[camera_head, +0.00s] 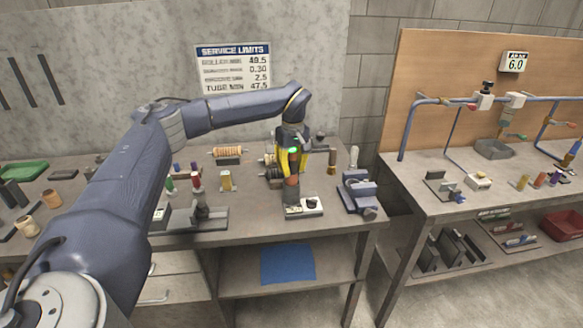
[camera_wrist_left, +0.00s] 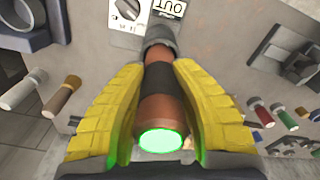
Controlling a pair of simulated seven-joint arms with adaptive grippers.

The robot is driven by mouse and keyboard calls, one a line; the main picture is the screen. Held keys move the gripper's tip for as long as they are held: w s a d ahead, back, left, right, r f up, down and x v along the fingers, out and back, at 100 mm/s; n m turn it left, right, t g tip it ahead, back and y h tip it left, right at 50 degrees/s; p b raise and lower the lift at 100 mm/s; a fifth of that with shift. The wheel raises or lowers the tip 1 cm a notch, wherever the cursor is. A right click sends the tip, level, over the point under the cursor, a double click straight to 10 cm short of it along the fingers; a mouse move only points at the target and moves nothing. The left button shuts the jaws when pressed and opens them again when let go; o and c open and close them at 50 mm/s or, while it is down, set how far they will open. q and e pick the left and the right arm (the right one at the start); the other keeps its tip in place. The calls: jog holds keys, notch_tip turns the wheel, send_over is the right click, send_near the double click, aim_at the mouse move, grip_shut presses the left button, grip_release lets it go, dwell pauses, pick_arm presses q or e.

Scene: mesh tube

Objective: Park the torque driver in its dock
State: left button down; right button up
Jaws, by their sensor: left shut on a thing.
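The torque driver (camera_wrist_left: 162,108) is a brown-orange cylinder with a dark band and a glowing green end. My left gripper (camera_head: 291,172) is shut on it; its yellow fingers flank the driver in the left wrist view (camera_wrist_left: 160,75). In the head view, the driver's lower part (camera_head: 291,184) shows below the fingers, roughly upright. Beneath it is a small block with a white dial plate (camera_head: 303,209), apparently the dock. The wrist view shows the plate's dial (camera_wrist_left: 128,10) and an "OUT" label (camera_wrist_left: 168,7). The driver's tip is hidden, so I cannot tell whether it is seated. My right gripper is out of view.
A blue-grey vise (camera_head: 358,192) stands right of the block. Rollers (camera_head: 229,154) lie behind. A second bench (camera_head: 440,207) stands right, across a gap.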

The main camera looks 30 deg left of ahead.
pick_arm(q)
jog(key=shift+f, duration=0.4)
dwell(0.5)
jog(key=c, duration=1.1)
grip_release()
